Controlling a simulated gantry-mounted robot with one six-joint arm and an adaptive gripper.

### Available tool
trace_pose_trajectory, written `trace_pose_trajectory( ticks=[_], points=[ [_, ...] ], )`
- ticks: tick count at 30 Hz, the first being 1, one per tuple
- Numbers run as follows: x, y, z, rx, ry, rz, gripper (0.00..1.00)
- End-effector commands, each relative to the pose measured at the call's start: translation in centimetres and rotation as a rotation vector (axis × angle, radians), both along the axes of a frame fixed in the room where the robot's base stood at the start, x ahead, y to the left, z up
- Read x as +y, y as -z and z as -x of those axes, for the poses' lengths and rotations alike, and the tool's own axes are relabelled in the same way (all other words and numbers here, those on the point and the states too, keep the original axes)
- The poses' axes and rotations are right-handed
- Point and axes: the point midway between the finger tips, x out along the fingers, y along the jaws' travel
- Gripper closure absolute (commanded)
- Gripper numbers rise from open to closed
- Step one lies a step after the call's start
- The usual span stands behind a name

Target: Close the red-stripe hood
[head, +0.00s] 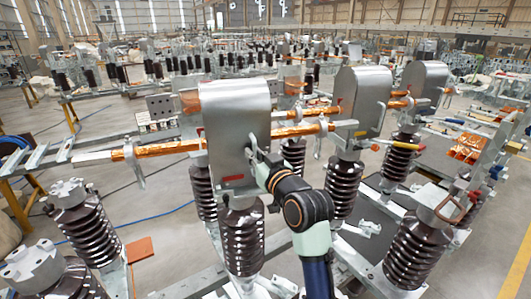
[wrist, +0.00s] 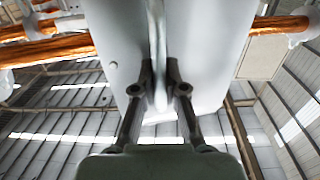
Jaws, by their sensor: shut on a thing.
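The red-stripe hood (head: 232,115) is the nearest grey metal hood, with a small red stripe low on its face. It stands upright at the orange-wrapped bar, above a dark ribbed insulator (head: 243,240). My gripper (head: 258,158) is at the hood's right lower side. The hood's pale surface (wrist: 210,45) fills the middle of that view. The head view does not show clearly how the fingertips meet the fin.
Two similar hoods (head: 361,100) (head: 424,85) stand to the right along the frame. Orange-wrapped bars (head: 160,149) run out on both sides. Ribbed insulators (head: 80,215) stand at the front left, and another (head: 412,245) at the front right.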

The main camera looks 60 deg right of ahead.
Motion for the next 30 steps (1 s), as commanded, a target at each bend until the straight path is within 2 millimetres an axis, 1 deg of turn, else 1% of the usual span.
trace_pose_trajectory(
  ticks=[1,9,10,14,15,24,26,29,30],
  points=[
    [0.4,0.1,-0.3,0.002,-0.006,-0.002,1.00],
    [0.5,0.1,-0.5,0.001,-0.009,-0.003,1.00],
    [0.5,0.1,-0.5,0.001,-0.009,-0.004,0.86],
    [0.5,0.1,-0.5,0.001,-0.009,-0.003,0.64],
    [0.5,0.1,-0.4,0.001,-0.008,-0.003,0.63],
    [0.5,0.0,-0.1,-0.001,-0.005,-0.001,0.63],
    [0.8,0.1,0.4,-0.001,-0.005,-0.001,0.63],
    [1.9,0.1,2.1,-0.001,-0.005,-0.001,0.63],
    [2.4,0.1,2.9,-0.001,-0.004,0.001,0.63]
  ],
)
